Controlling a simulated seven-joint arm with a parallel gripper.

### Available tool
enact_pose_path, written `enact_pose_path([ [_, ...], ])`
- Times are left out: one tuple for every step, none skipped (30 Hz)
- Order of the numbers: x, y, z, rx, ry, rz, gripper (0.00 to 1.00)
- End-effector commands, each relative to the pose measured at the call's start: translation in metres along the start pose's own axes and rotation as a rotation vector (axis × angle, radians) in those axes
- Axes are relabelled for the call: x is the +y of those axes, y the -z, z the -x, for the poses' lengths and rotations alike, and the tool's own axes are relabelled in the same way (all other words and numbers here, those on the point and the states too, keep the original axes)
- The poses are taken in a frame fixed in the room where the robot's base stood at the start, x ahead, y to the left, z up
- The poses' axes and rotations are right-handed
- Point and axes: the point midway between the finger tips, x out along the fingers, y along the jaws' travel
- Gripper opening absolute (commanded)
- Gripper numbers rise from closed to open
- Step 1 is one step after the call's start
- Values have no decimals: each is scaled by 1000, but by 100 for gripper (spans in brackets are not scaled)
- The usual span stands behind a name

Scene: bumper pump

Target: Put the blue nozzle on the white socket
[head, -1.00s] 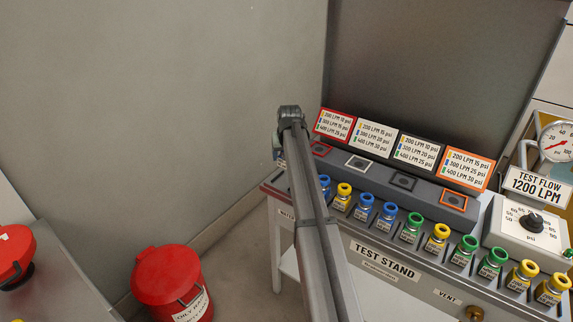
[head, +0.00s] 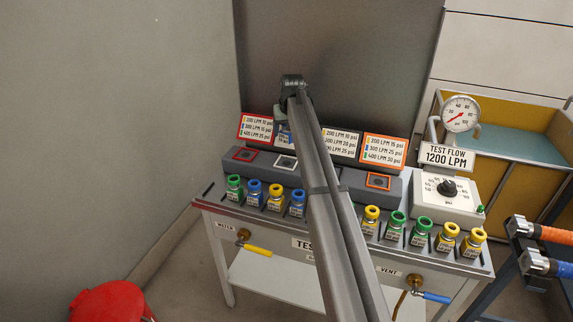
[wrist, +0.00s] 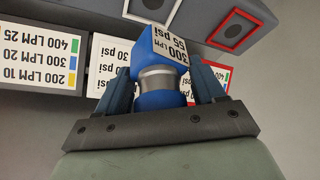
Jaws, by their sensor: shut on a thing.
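My gripper (wrist: 163,88) is shut on a blue nozzle (wrist: 153,100), which has a silver band and a white label reading 300 LPM 55 psi. In the head view my gripper (head: 283,118) is above the back of the test stand, partly behind my own arm. The white socket (head: 286,162) is a dark square with a white outline on the grey block, below the gripper in the picture. In the wrist view the white socket (wrist: 152,8) is cut by the top edge, beyond the nozzle and apart from it.
The red socket (head: 245,155) is left of the white one, and the orange socket (head: 378,181) is to the right. Sign plates stand behind them. Several loose nozzles (head: 254,190) line the stand's front. A flow gauge (head: 460,114) is at right. My arm hides the middle.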

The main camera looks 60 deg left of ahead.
Motion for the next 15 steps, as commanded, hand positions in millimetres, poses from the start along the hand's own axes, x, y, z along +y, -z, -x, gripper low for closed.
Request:
enact_pose_path([
  [9, 3, 4, 1, 1, 2, 29],
  [10, 5, 7, 1, 8, 17, 29],
  [7, 6, 9, 0, 19, 39, 29],
  [5, 6, 9, 0, 25, 55, 29],
  [4, 6, 9, -1, 30, 69, 29],
  [2, 5, 8, -1, 39, 90, 29],
  [1, 4, 8, 0, 45, 104, 29],
  [0, 4, 8, 0, 51, 118, 29],
  [-1, 3, 8, 0, 58, 137, 29],
  [-1, 2, 8, 0, 63, 150, 29],
  [-2, 2, 8, 0, 69, 163, 29],
  [-2, 1, 8, 0, 75, 177, 29],
  [-2, 1, 8, 1, 79, 187, 29],
  [-2, 0, 8, 1, 82, 195, 29],
  [-2, 0, 7, 0, 85, 202, 29],
])
